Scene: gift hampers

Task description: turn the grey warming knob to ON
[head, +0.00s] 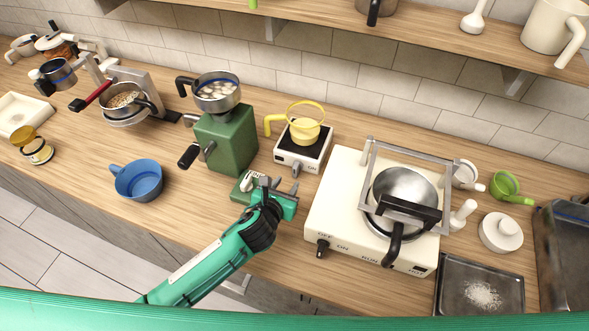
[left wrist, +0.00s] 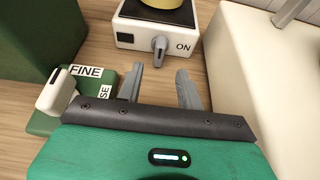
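The grey warming knob (left wrist: 159,46) is on the front face of a small white warmer (left wrist: 131,22), left of the ON label. In the left wrist view its lever hangs roughly downward. The knob also shows in the head view (head: 296,169), on the warmer (head: 285,158) under a yellow pot (head: 304,133). My left gripper (left wrist: 159,74) is open and empty, its two grey fingers apart just short of the knob and pointing at it. In the head view the left gripper (head: 281,185) is just in front of the warmer. My right gripper is not in view.
A green grinder (head: 226,140) with a FINE label stands left of the warmer. A large white stove (head: 330,205) with a framed pan is close on the right. A blue cup (head: 138,181) sits farther left, with bare wooden counter around it.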

